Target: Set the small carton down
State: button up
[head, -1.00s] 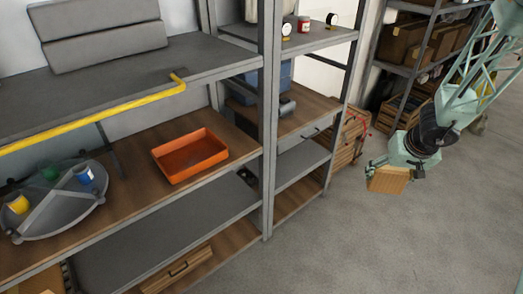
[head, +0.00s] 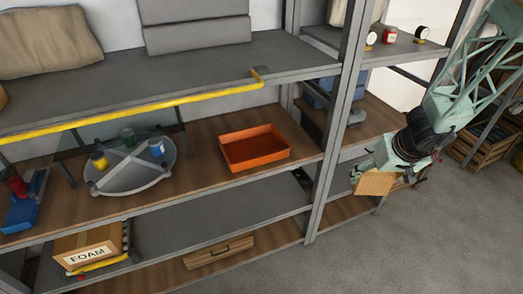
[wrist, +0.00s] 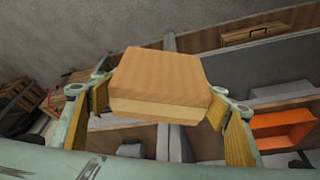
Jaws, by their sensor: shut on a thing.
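A small tan carton (head: 375,183) hangs in my gripper (head: 378,172) at the right of the head view, in front of the shelf rack's right part and above the floor. In the wrist view the carton (wrist: 158,82) fills the middle, between the two yellow-padded fingers of my gripper (wrist: 160,110). The fingers are shut on its sides. Its far side is hidden.
An orange tray (head: 255,148) sits on the wooden middle shelf, and looks empty. Left of it is a grey divided round tray (head: 130,180) with several small spools. A FOAM box (head: 88,246) is on the lower shelf. Bare grey shelf (head: 215,212) lies below the orange tray.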

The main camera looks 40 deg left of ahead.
jog(key=s+a+r+n+p, duration=0.1)
jog(key=s+a+n, duration=0.1)
jog(key=s+a, duration=0.5)
jog(key=s+a+r+n+g+y+p, duration=0.1)
jog(key=s+a+n, duration=0.2)
jog(key=s+a, duration=0.5)
jog(key=a, duration=0.8)
jog(key=shift+r, duration=0.35)
jog(key=shift+a+f+y+b, duration=0.3)
jog(key=shift+b, duration=1)
jog(key=a+b, duration=0.1)
jog(key=b, duration=0.3)
jog(key=w+a+f+y+b, duration=0.1)
jog(key=b, duration=0.3)
jog(key=a+t+y+b, duration=0.1)
jog(key=b, duration=0.3)
jog(key=shift+w+f+b, duration=0.2)
jog(key=shift+w+b, duration=0.15)
jog(key=shift+b, duration=0.05)
jog(key=shift+w+a+y+b, duration=0.3)
jog(key=shift+a+b, duration=0.1)
jog(key=shift+b, duration=0.9)
jog(key=w+a+f+p, duration=0.1)
jog(key=w+a, duration=0.3)
jog(key=a, duration=0.3)
jog(key=w+a+f+p, duration=0.1)
jog(key=w+a, duration=0.3)
jog(key=a, duration=0.4)
jog(key=shift+f, duration=0.45)
